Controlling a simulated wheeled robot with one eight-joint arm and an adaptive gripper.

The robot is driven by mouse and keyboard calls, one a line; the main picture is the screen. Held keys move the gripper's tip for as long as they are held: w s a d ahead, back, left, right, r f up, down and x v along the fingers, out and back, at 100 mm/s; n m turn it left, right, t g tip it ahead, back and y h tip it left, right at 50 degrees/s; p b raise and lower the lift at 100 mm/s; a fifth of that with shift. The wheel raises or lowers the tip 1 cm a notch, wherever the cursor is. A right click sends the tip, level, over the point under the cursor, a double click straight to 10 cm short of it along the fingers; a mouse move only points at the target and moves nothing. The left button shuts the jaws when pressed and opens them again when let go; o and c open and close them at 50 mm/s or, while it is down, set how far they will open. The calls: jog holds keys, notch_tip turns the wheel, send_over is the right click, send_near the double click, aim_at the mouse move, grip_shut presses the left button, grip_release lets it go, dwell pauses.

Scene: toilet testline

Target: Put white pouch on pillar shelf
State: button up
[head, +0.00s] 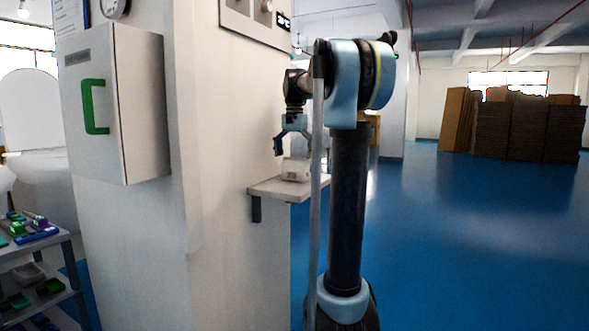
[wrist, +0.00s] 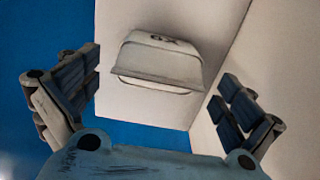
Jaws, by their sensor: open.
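The white pouch (head: 296,169) rests on the small pillar shelf (head: 268,189) in the head view. In the wrist view the pouch (wrist: 157,62) shows dark marks on its top and lies on the pale shelf surface (wrist: 204,22). My gripper (head: 291,146) is just above the pouch in the head view. In the wrist view my gripper (wrist: 165,92) has its fingers spread wide on either side, with the pouch between and beyond them. The fingers do not touch it. Part of the shelf is hidden behind my arm in the head view.
The pillar (head: 225,150) stands directly beside the shelf, with a white cabinet (head: 115,105) with a green handle on it. A rack (head: 35,250) with coloured items is at the far left. Open blue floor (head: 460,240) lies to the right, with stacked brown boxes (head: 510,125) far back.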

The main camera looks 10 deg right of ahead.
aim_at(295, 165)
notch_tip(295, 165, up, 7)
dwell(0.3)
